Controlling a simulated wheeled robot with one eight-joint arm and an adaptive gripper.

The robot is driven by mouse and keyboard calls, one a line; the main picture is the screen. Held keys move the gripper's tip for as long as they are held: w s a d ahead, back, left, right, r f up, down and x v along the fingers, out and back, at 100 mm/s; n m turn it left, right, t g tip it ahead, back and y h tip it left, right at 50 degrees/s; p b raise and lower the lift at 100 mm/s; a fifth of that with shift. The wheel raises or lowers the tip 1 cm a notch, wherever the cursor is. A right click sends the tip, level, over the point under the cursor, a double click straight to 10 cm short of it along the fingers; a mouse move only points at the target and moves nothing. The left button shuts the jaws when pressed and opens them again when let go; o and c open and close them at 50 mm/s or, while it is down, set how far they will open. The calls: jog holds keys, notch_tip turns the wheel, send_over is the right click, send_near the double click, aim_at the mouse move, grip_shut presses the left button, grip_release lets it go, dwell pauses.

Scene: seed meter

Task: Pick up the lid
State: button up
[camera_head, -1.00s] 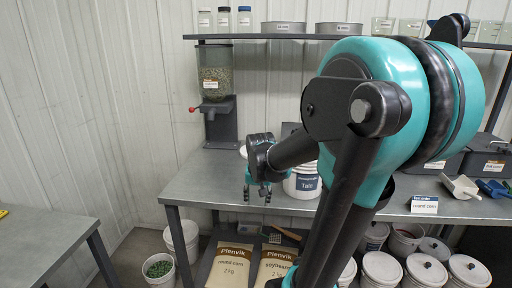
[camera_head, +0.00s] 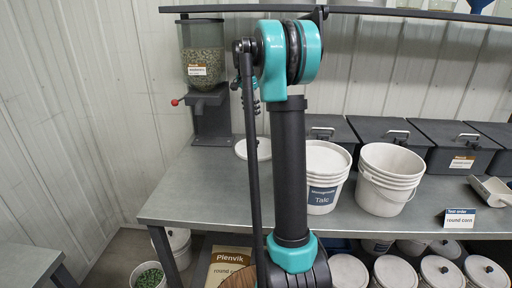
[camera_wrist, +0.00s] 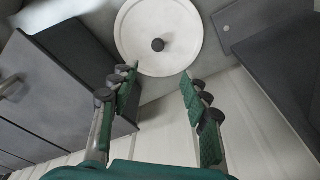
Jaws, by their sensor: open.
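The lid (camera_wrist: 185,22) is a flat white disc with a small dark knob at its centre, at the top of the wrist view. In the head view the lid (camera_head: 263,153) lies on the grey table between the seed hopper and the Talc bucket, partly covered by my arm. My gripper (camera_wrist: 160,70) is open and empty. In the wrist view its green fingers point toward the lid, with the fingertips at either side of its near edge. In the head view my arm mostly hides the gripper. I cannot tell if the fingers touch the lid.
The clear seed hopper (camera_head: 204,57) with its red-knobbed lever stands left of the lid. The Talc bucket (camera_head: 323,163) and a stack of white buckets (camera_head: 388,182) stand to the right, with dark lidded bins (camera_head: 400,131) behind. The table's front left is clear.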

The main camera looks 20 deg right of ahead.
send_over(256, 141)
jog(key=f, duration=0.9)
jog(key=shift+w+a+f, duration=0.1)
jog(key=shift+a+f, duration=0.05)
jog(key=shift+a, duration=0.25)
jog(key=shift+d+f, duration=0.25)
jog(key=shift+f, duration=1.05)
jog(key=shift+d+f, duration=0.2)
jog(key=shift+f, duration=1.1)
jog(key=shift+c, duration=0.2)
grip_shut()
